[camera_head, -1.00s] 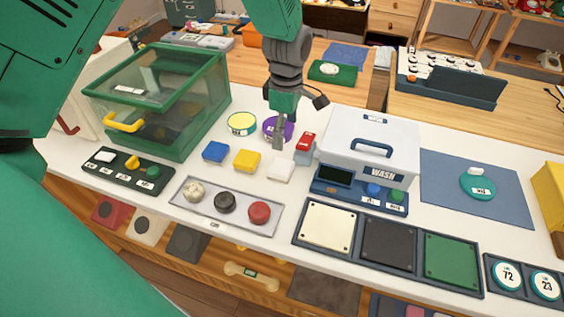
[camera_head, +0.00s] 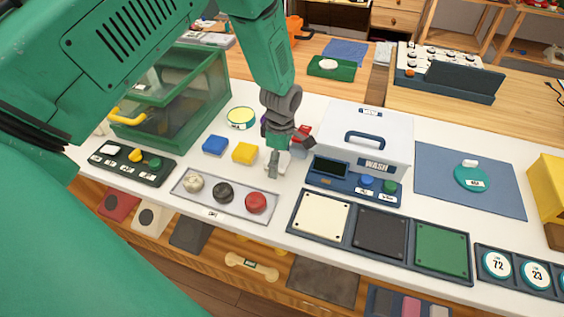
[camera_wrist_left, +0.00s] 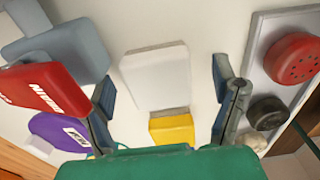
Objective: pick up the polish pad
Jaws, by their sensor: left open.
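Three small block pads stand in a row on the white counter: a blue pad (camera_head: 215,145), a yellow pad (camera_head: 245,153) and a white pad (camera_head: 284,167). No label tells which one is the polish pad. My left gripper (camera_head: 273,163) is low over the white pad and partly hides it. In the left wrist view the white pad (camera_wrist_left: 155,77) lies between the spread fingers of the left gripper (camera_wrist_left: 162,85), with space on both sides. My right gripper is not in view.
A red-topped grey block (camera_wrist_left: 45,88) and a purple tin (camera_wrist_left: 62,133) stand close beside one finger. A tray of round knobs (camera_head: 218,211) is in front. The white WASH box (camera_head: 365,140) stands to the right, the green glass case (camera_head: 185,100) to the left.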

